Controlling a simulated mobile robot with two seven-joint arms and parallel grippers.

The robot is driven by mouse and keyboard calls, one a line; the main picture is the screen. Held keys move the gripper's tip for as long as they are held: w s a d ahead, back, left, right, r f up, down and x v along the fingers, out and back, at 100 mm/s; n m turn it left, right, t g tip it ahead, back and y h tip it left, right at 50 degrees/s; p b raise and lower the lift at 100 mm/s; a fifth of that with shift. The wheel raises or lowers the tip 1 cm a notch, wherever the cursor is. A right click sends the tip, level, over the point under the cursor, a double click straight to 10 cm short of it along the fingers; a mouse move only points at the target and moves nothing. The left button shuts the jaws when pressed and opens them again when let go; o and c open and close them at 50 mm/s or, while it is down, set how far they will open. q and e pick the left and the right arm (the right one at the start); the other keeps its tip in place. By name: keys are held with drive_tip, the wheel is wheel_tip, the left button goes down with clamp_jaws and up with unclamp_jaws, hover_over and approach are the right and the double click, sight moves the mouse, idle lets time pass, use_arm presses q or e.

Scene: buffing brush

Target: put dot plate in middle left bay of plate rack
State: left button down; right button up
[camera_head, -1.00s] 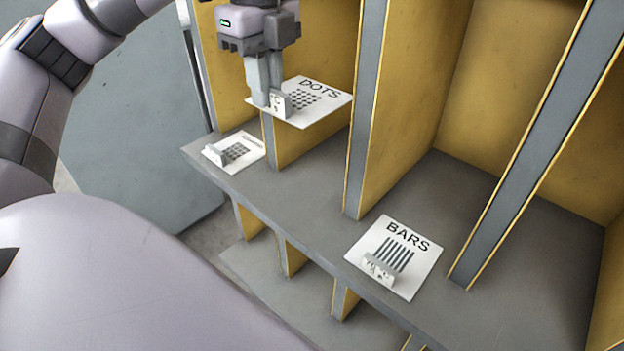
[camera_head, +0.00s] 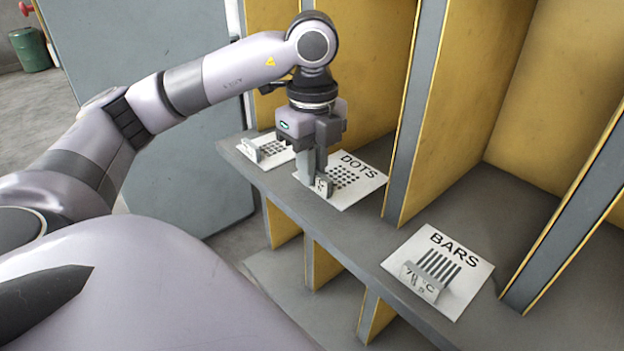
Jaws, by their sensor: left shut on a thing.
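The dot plate (camera_head: 361,183) is a white square marked DOTS, with a dot pattern and a small upright grip block. It is low over the grey shelf of the plate rack (camera_head: 400,222), left of a tall divider. I cannot tell whether it touches the shelf. My left gripper (camera_head: 321,186) points down, shut on the plate's block at its front left. The block is partly hidden by the fingers. My right gripper is not in view.
A white patterned plate (camera_head: 272,150) lies to the left on the shelf. The bars plate (camera_head: 455,262) lies to the right. Grey-fronted yellow dividers (camera_head: 412,140) rise between bays. Lower bays show below the shelf edge. A green drum (camera_head: 30,50) stands far back left.

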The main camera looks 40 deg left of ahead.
use_arm(q)
drive_tip(key=shift+f, duration=2.05)
drive_tip(key=shift+f, duration=0.2)
drive_tip(key=c, duration=1.2)
unclamp_jaws()
drive_tip(key=shift+r, duration=0.1)
drive_tip(key=shift+o, duration=0.2)
drive_tip(key=shift+r, duration=0.1)
